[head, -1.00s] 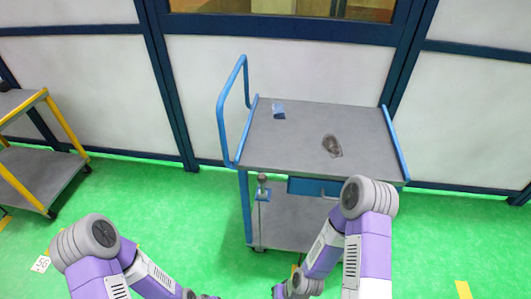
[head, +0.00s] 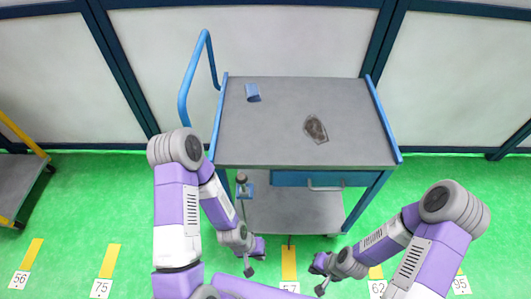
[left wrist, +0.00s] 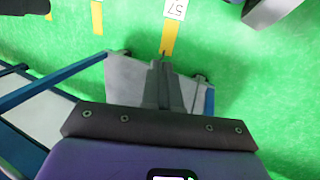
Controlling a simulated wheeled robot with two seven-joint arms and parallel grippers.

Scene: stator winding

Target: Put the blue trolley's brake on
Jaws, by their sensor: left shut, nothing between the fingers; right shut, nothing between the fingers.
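The blue trolley (head: 300,160) has a grey top, a blue push handle at its left and a lower shelf. At its front left is a lever with a dark knob (head: 241,178) on a blue bracket (head: 246,191); a thin rod runs down from it, partly hidden by my left arm. My left gripper (head: 249,271) is shut and empty, below the lever in the picture. In the left wrist view its fingers (left wrist: 163,60) show against the trolley's grey shelf (left wrist: 125,75). My right gripper (head: 320,290) is shut and empty, right of the trolley's lower front.
A blue piece (head: 253,92) and a dark-grey part (head: 316,129) lie on the trolley top. A drawer with a handle (head: 325,187) is under it. A yellow-railed trolley (head: 20,180) stands at far left. Numbered yellow floor marks (head: 107,260) lie on open green floor.

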